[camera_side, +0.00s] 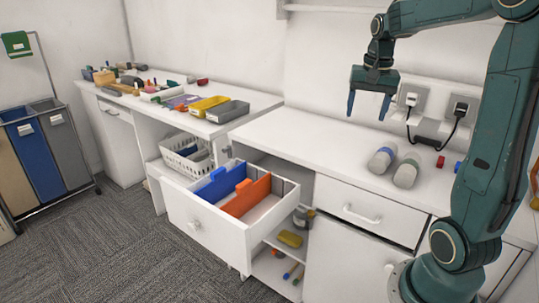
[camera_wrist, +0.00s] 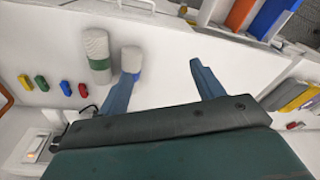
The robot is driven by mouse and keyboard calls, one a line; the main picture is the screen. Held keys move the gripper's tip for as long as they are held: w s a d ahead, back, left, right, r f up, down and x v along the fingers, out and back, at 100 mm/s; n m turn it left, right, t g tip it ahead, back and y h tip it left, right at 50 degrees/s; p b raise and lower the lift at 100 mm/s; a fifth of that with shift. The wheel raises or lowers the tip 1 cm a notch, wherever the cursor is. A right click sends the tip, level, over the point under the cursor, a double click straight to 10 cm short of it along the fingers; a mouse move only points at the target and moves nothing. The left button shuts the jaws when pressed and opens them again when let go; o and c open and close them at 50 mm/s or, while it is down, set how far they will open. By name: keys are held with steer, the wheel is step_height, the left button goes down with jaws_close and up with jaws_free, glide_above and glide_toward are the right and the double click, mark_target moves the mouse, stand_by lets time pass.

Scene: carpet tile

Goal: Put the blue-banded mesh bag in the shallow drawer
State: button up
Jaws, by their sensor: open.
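The blue-banded mesh bag (camera_side: 382,158) is a pale grey roll lying on the white counter. It also shows in the wrist view (camera_wrist: 131,58), its lower end partly hidden behind my left finger. A similar green-banded bag (camera_side: 406,171) lies close to its right and shows in the wrist view (camera_wrist: 96,52). My gripper (camera_side: 368,105) is open and empty, fingers pointing down, above the counter and left of both bags; in the wrist view its fingers (camera_wrist: 163,70) stand apart. A white drawer (camera_side: 208,226) is pulled out at the lower left, with blue and orange dividers inside.
A closed drawer (camera_side: 352,206) is under the counter. Sockets with plugged-in black cables (camera_side: 437,138) are on the wall behind the bags. Small coloured blocks (camera_wrist: 53,84) lie beyond the bags. A white basket (camera_side: 186,156) and cluttered desk are at left. Counter left of the bags is clear.

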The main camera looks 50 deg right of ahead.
steer(key=s+a+r+n+t, duration=0.2)
steer(key=a+n, duration=0.4)
steer(key=a, duration=0.8)
steer(key=s+a+f+n+t+y, duration=0.1)
steer(key=s+a+f+n+t, duration=0.1)
steer(key=s+a+n, duration=0.4)
steer(key=s+a+f, duration=0.1)
steer(key=s+a, duration=0.1)
steer(key=a, duration=0.2)
steer(key=shift+a+n, duration=0.3)
steer(key=shift+n, duration=0.1)
steer(key=shift+o, duration=0.4)
steer(key=shift+w, duration=0.1)
